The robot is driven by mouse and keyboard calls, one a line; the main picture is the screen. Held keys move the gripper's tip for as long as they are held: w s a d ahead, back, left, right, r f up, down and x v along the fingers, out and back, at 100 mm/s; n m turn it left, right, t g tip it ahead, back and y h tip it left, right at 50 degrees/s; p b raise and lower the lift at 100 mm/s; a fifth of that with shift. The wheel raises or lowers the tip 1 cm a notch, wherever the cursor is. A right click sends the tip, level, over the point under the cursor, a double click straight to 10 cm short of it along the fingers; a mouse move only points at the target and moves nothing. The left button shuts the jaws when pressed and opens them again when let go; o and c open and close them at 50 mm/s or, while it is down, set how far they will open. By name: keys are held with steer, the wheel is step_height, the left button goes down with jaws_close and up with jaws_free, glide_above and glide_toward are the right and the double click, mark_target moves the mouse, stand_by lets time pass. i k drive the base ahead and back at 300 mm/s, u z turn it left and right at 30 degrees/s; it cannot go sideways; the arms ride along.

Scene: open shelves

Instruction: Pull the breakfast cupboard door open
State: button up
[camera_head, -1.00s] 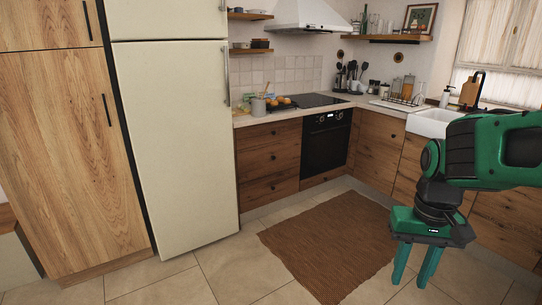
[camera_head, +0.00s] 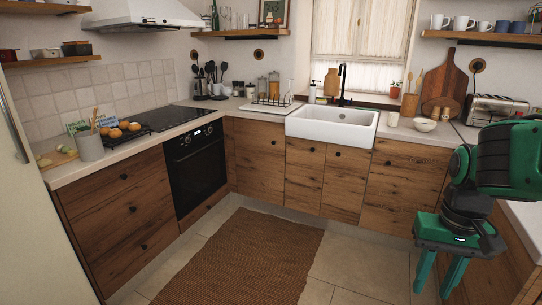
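My gripper (camera_head: 432,291) hangs at the lower right, pointing down, with its two green fingers apart and nothing between them. It is held in front of the wooden base cupboards and touches none of them. Wooden cupboard doors with dark round knobs stand below the sink (camera_head: 305,174) and to its right (camera_head: 401,188). Another wooden front (camera_head: 259,163) is left of the sink. All these fronts look shut. No label shows which one is the breakfast cupboard. My arm hides part of the cupboards at the far right.
A drawer unit (camera_head: 120,205) and black oven (camera_head: 196,165) stand left. The white sink (camera_head: 332,125) is at the back. A toaster (camera_head: 497,108) and cutting board (camera_head: 446,78) stand on the right counter. The brown rug (camera_head: 245,262) lies on otherwise clear floor.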

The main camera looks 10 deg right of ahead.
mark_target(405, 178)
steer(key=z, duration=0.65)
steer(key=i, duration=1.05)
steer(key=z, duration=0.6)
steer(key=k, duration=1.3)
steer(key=u, duration=0.45)
steer(key=i, duration=1.55)
steer(key=u, duration=0.05)
